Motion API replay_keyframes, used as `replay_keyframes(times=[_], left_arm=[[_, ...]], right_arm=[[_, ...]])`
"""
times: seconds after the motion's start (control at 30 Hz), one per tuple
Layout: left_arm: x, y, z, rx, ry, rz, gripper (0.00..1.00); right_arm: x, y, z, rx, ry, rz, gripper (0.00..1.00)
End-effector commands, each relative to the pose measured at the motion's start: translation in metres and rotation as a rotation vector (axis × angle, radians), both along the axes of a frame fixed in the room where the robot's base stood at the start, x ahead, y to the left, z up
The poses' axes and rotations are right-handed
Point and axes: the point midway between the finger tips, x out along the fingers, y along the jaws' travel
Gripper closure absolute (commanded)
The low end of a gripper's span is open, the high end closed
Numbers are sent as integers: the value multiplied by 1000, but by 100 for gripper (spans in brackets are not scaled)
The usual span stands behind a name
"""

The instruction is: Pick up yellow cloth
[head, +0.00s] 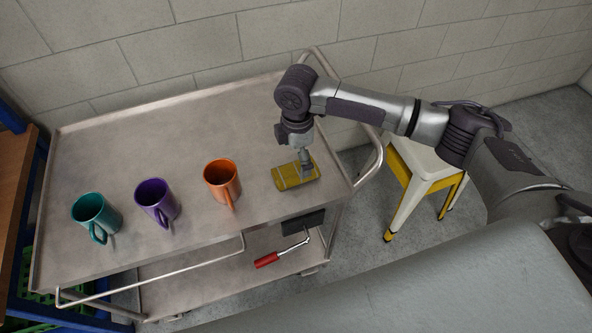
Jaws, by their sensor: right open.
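The yellow cloth (284,180) lies flat on the right part of the metal cart's top, in the head view. It looks like a small folded rectangle with stripes. My right gripper (305,168) points down directly over the cloth's right half and hides a little of it. It is open. I cannot tell whether the fingertips touch the cloth. My left gripper does not show.
A teal mug (90,211), a purple mug (154,201) and an orange mug (221,181) stand left of the cloth on the cart (150,130). A red-handled tool (268,260) is below. A white and yellow stool (425,163) stands right. The cart's back is clear.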

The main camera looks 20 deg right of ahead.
Motion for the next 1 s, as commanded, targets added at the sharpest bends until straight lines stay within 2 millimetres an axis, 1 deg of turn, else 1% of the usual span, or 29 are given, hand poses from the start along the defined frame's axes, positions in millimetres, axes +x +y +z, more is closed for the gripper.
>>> replay_keyframes(times=[0.13,0.23,0.3,0.4,0.5,0.67,0.7,0.77,1.0], left_arm=[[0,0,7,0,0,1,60],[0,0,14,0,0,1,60],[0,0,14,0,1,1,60],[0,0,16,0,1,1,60],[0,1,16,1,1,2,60],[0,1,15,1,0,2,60],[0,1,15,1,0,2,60],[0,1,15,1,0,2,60],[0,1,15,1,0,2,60]], right_arm=[[-1,1,-13,0,4,1,0],[0,2,-28,0,3,0,0],[0,2,-40,0,3,-1,0],[0,2,-49,0,1,0,0],[0,2,-53,1,0,2,0],[0,2,-53,1,0,2,0],[0,2,-53,1,0,1,3],[0,2,-53,1,0,1,13],[0,2,-53,1,0,1,53]])
